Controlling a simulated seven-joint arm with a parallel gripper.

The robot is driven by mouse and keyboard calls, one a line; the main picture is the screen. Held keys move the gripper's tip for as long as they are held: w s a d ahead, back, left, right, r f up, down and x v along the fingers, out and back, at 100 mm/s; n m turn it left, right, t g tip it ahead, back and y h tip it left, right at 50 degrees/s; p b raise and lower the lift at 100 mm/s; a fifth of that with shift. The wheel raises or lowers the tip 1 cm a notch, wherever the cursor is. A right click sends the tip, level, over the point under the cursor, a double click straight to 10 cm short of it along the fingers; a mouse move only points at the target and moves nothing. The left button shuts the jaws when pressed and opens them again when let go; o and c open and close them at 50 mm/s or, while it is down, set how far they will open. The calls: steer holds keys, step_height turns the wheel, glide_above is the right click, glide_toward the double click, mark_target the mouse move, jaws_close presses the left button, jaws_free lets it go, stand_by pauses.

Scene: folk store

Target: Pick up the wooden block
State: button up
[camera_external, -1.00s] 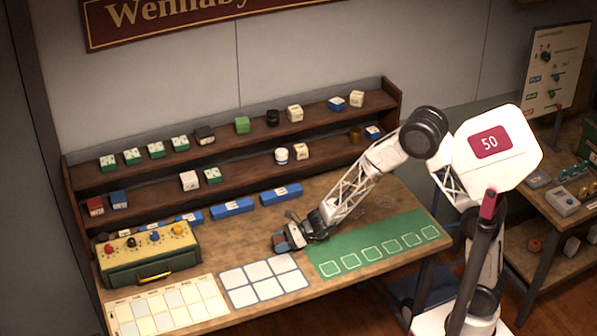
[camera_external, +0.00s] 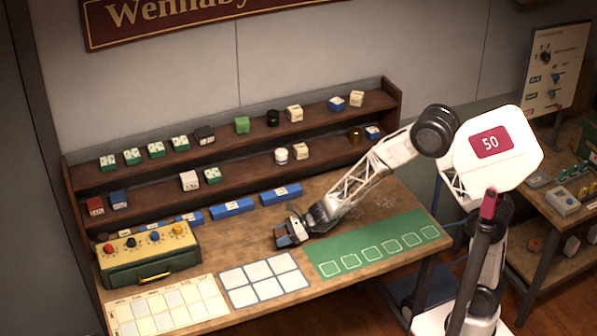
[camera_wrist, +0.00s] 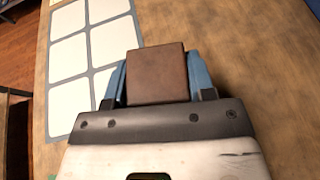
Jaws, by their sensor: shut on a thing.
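A brown wooden block (camera_wrist: 157,76) sits between the two blue fingers of my gripper (camera_wrist: 160,85) in the wrist view, with a finger against each side. My gripper is shut on it. In the external view my gripper (camera_external: 287,238) is low over the wooden table (camera_external: 225,255), just behind the white grid card. I cannot tell whether the block touches the table.
The white grid card (camera_external: 264,280) lies in front of my gripper and a green mat (camera_external: 372,247) to its right. A green box with knobs (camera_external: 150,258) stands at left. Blue blocks (camera_external: 232,208) lie along the shelf's (camera_external: 240,145) foot. Bare table lies behind the gripper.

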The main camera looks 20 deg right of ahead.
steer(key=s+d, duration=0.7)
steer(key=s+d+r, duration=0.1)
steer(key=s+d, duration=0.2)
steer(key=s, duration=0.1)
steer(key=shift+s+d+r, duration=0.1)
steer(key=shift+d, duration=0.15)
